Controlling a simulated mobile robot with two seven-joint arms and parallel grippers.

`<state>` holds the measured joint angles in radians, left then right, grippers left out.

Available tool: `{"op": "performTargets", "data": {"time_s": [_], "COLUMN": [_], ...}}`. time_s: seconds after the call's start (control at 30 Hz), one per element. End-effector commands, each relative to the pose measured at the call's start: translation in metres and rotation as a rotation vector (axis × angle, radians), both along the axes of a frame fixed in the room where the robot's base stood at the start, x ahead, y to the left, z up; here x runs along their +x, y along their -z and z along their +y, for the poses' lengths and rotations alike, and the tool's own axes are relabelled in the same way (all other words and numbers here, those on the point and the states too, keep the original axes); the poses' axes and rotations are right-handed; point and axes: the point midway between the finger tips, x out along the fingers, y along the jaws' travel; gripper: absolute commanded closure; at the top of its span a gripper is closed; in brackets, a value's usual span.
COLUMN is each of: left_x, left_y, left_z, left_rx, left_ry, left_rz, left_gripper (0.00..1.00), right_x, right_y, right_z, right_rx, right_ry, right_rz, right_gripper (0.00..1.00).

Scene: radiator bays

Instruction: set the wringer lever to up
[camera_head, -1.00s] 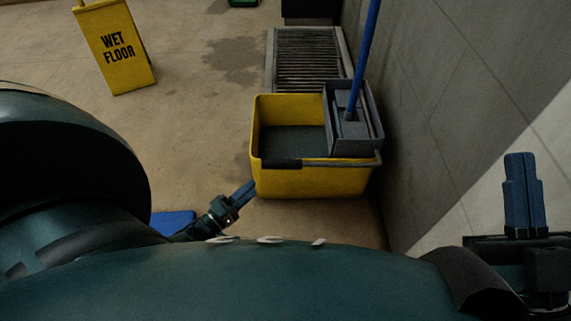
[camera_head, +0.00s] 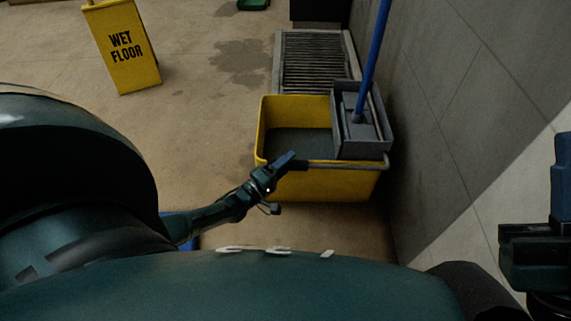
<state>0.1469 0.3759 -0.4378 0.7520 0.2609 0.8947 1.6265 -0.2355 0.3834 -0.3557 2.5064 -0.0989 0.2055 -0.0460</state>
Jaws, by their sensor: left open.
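The yellow mop bucket (camera_head: 330,187) stands on the floor by the wall, with a grey wringer (camera_head: 378,135) on its right side. The wringer lever (camera_head: 350,165) is a grey bar lying across the bucket's near side, roughly level, from the wringer's right corner leftward. Its dark grip end is mostly hidden behind my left gripper (camera_head: 284,161). The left gripper is open, at the lever's grip end; I cannot tell if they touch. My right gripper (camera_head: 562,178) is at the right edge, cut off by the frame, away from the bucket.
A blue mop handle (camera_head: 376,45) rises out of the wringer. A floor grate (camera_head: 316,62) lies behind the bucket, and a grey wall (camera_head: 455,100) stands close on its right. A yellow wet floor sign (camera_head: 122,45) is at the far left.

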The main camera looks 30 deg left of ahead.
Motion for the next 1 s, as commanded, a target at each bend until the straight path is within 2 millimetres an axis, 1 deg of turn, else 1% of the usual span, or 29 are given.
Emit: {"op": "performTargets", "data": {"time_s": [0.1, 0.7, 0.73, 1.0], "left_x": [0.0, -0.0003, -0.0003, -0.0003], "left_y": [-0.0001, -0.0001, -0.0001, -0.002], "left_z": [-0.0001, -0.0001, -0.0001, -0.0001], "left_rx": [0.0, 0.0, 0.0, 0.002], "left_ry": [0.0, 0.0, 0.0, 0.001], "left_rz": [0.0, -0.001, -0.001, 0.0], "left_gripper": [0.5, 0.99, 1.0, 1.0], "right_x": [0.0, 0.0001, 0.0001, 0.0003], "right_y": [-0.0003, 0.0001, 0.0001, -0.0015], "right_z": [-0.0001, -0.0001, -0.0001, 0.0001], "right_rx": [-0.001, -0.001, -0.001, -0.002], "right_ry": [0.001, 0.0, 0.0, 0.0], "right_rz": [0.0, 0.002, 0.002, 0.004], "right_gripper": [1.0, 1.0, 1.0, 1.0]}}
